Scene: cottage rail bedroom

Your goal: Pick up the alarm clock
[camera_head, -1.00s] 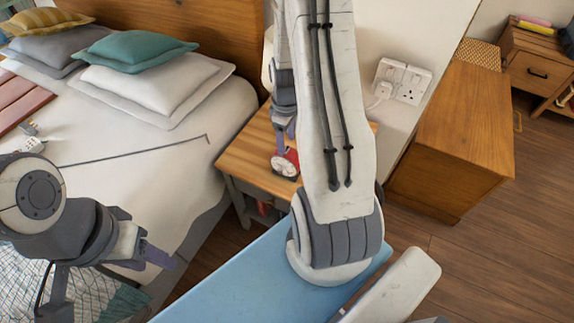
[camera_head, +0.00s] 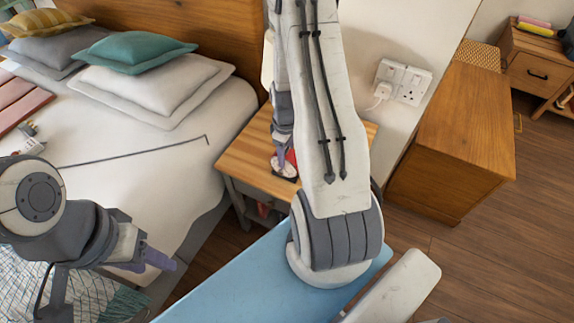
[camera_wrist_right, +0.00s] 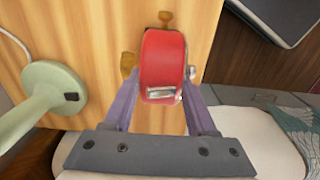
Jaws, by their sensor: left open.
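The red alarm clock (camera_head: 288,170) stands on the wooden bedside table (camera_head: 240,162), partly hidden behind my right gripper (camera_head: 281,157) in the head view. In the right wrist view the clock's red body (camera_wrist_right: 163,62) lies between the two purple fingers of my right gripper (camera_wrist_right: 160,90). One finger is on each side, close to the clock; I cannot tell whether they touch it. The gripper looks open around it. My left gripper (camera_head: 158,262) is open and empty at the lower left, beside the bed.
A pale green lamp base (camera_wrist_right: 48,88) stands left of the clock in the right wrist view. The bed (camera_head: 180,145) is left of the table. A wall socket (camera_head: 402,82) and a wooden cabinet (camera_head: 460,140) are to the right. My own arm covers the middle.

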